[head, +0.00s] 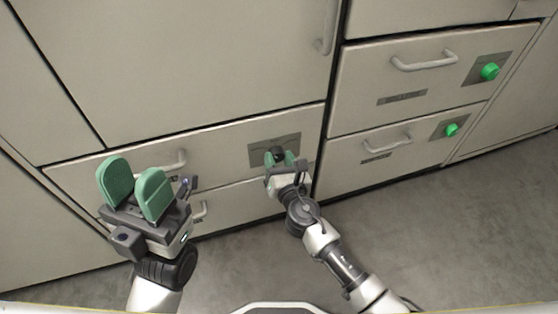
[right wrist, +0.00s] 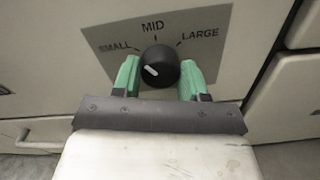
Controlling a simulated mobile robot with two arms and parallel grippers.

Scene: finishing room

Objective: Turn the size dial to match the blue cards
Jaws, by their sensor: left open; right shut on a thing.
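The size dial (right wrist: 160,65) is a round black knob with a white pointer mark, on a grey plate (right wrist: 205,22) lettered SMALL, MID and LARGE. The mark lies on the left of the knob's face and slants up-left, roughly toward SMALL. My right gripper (right wrist: 160,78) is shut on the dial, one green finger on each side. In the head view the dial (head: 277,152) is on a drawer front, partly behind the right gripper (head: 280,160). My left gripper (head: 134,188) is open and empty, in front of the drawers at left. No blue cards are in view.
Drawer handles (head: 160,165) stick out near my left gripper. Two green knobs (head: 489,72) (head: 451,130) sit on plates on the right-hand drawers, which have handles (head: 424,62) and dark label strips (head: 402,97). The grey floor (head: 430,215) at lower right is clear.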

